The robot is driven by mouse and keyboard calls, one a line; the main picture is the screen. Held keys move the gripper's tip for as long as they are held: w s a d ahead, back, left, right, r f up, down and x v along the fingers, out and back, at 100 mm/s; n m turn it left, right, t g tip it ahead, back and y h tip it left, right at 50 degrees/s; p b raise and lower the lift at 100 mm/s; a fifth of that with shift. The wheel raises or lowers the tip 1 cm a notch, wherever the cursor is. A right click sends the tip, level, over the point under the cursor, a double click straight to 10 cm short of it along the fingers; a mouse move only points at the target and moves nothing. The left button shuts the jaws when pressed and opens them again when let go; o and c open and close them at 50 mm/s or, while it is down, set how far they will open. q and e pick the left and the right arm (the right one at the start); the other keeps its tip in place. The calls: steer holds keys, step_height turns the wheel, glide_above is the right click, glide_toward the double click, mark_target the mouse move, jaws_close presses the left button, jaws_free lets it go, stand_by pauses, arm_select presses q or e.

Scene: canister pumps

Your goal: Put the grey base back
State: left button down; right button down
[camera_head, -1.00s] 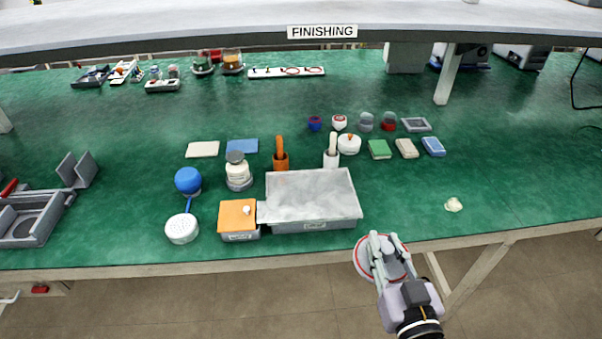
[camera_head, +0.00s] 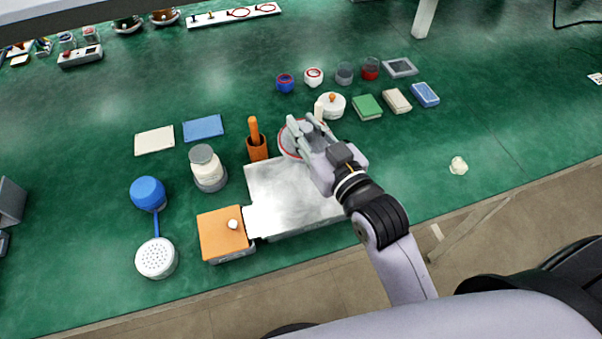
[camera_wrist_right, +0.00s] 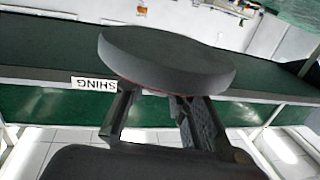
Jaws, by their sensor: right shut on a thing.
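My right gripper (camera_head: 303,131) is shut on the grey base (camera_head: 287,142), a round disc with a red line around its rim. In the head view it appears over the far edge of the silver tray (camera_head: 272,183), right of the orange holder (camera_head: 257,150); its height above the table cannot be told. The gripper covers part of the disc. In the right wrist view the disc (camera_wrist_right: 165,62) shows edge-on, dark grey, between and beyond the two fingers (camera_wrist_right: 152,112). My left gripper is not in view.
An orange-topped box (camera_head: 222,235) adjoins the tray on the left. A white-lidded pot (camera_head: 331,106) and small coloured cups stand behind the gripper. Green (camera_head: 367,107), beige and blue blocks lie to the right.

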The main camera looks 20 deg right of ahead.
mark_target(305, 186)
step_height(305, 186, down, 16)
steer(key=shift+f+b, duration=0.1)
steer(key=shift+b, duration=0.3)
steer(key=shift+f, duration=0.1)
steer(key=c, duration=1.4)
jaws_free()
steer(key=shift+o, duration=0.2)
